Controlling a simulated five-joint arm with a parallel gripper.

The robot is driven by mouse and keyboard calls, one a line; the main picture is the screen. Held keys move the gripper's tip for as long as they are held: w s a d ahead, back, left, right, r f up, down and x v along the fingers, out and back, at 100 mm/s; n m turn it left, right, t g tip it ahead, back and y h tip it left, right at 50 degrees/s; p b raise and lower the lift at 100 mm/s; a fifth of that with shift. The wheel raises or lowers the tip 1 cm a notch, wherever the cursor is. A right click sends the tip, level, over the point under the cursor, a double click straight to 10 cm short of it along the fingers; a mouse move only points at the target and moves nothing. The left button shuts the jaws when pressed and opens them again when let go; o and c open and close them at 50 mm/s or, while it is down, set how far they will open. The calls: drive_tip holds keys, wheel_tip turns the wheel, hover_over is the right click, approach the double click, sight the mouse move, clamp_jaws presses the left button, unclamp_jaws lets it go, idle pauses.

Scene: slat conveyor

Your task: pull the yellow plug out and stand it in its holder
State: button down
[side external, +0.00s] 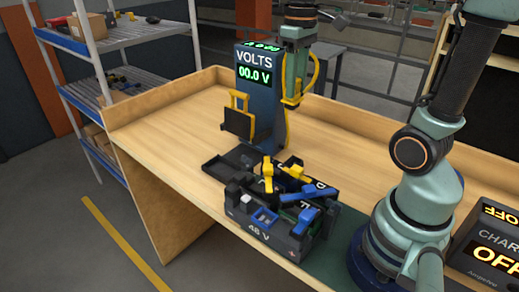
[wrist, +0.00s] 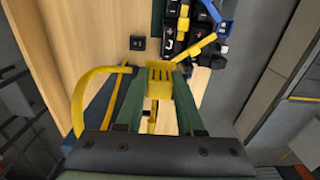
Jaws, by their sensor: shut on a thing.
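My gripper (side external: 292,98) is raised above the table beside the blue meter stand, fingers pointing down. In the wrist view its fingers (wrist: 158,72) are shut on a ridged yellow plug (wrist: 159,86). The plug is clear of the battery block. A yellow cable or strap loops to its left in the wrist view (wrist: 84,92). The dark battery block (side external: 255,238), marked 48 V, sits at the table's front with a yellow piece (side external: 268,172) and blue pieces (side external: 306,217) on it. I cannot tell which part is the plug's holder.
The meter (side external: 262,110) reads 00.0 V. A black-and-yellow rack (side external: 240,124) stands left of it, and a dark flat tray (side external: 222,167) lies behind the battery. A charger box (side external: 489,245) reads OFF. Bare wooden table (side external: 178,115) lies to the left.

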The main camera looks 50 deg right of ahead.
drive_tip(key=w+d, duration=0.2)
drive_tip(key=d, duration=0.5)
drive_tip(key=shift+f, duration=0.2)
drive_tip(key=shift+a, duration=0.1)
drive_tip(key=shift+f, duration=9.9)
drive_tip(key=shift+f, duration=1.1)
drive_tip(key=shift+c, duration=2.2)
unclamp_jaws()
drive_tip(key=shift+r, duration=0.1)
wheel_tip(320, 180, up, 12)
